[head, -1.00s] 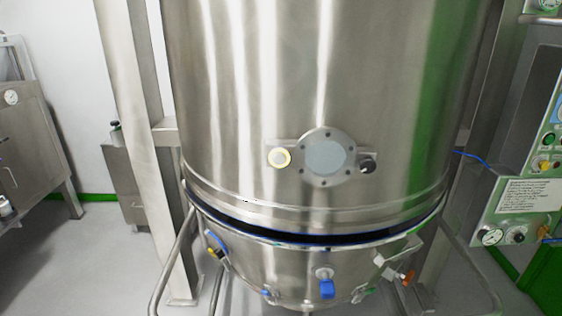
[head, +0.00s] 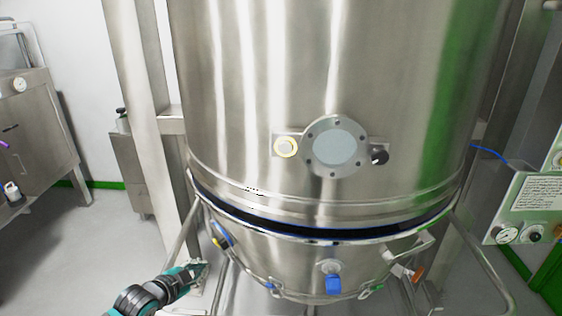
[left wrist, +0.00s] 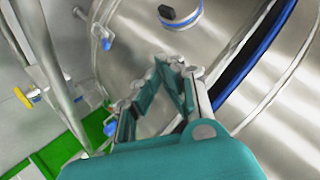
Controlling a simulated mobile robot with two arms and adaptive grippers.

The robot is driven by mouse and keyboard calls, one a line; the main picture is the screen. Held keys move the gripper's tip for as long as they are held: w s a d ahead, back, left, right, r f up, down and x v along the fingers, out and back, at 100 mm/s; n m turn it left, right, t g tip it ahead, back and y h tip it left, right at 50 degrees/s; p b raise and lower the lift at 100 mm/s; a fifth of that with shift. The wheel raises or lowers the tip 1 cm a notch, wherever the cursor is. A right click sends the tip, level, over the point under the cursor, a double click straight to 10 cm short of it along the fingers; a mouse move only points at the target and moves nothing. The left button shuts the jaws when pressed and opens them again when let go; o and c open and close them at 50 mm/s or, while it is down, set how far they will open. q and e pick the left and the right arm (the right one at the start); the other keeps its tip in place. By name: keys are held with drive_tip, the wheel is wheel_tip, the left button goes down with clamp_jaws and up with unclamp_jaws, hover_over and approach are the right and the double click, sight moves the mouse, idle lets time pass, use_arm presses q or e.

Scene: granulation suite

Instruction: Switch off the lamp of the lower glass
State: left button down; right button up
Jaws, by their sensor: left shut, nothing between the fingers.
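The lower glass (head: 336,149) is a round bolted flange with a pale pane on the steel vessel, in the middle of the head view. I cannot tell which of these switches the lamp. My left gripper (head: 203,266) is at the lower left, beside the vessel's lower cone, below and left of the glass and apart from it. In the left wrist view its fingers (left wrist: 178,70) are together and empty. My right gripper is not in view.
The steel vessel (head: 270,70) has a dark seam and a cone below with a blue valve (head: 333,285) and an orange handle (head: 418,274). A support post (head: 133,80) and bent rails flank it. A control panel (head: 535,200) stands right, a steel cabinet (head: 30,130) left.

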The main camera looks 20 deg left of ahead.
use_arm(q)
drive_tip(key=w+d+r+m+t+h, duration=0.1)
drive_tip(key=d+r+m+t+h, duration=0.2)
drive_tip(key=r, duration=0.8)
drive_tip(key=d+r+m+h, duration=0.1)
drive_tip(key=d+r+m, duration=0.3)
drive_tip(key=r, duration=0.7)
drive_tip(key=s+d+r+m+h, duration=0.2)
drive_tip(key=s+d+r+m, duration=0.1)
drive_tip(key=r, duration=0.3)
drive_tip(key=s+d+r+m+h+b, duration=0.1)
drive_tip(key=s+d+r+m+h, duration=0.2)
drive_tip(key=d+r+m, duration=0.2)
drive_tip(key=shift+s+d+r, duration=0.3)
drive_tip(key=shift+d+r, duration=0.05)
drive_tip(key=shift+d, duration=0.3)
drive_tip(key=shift+w, duration=0.1)
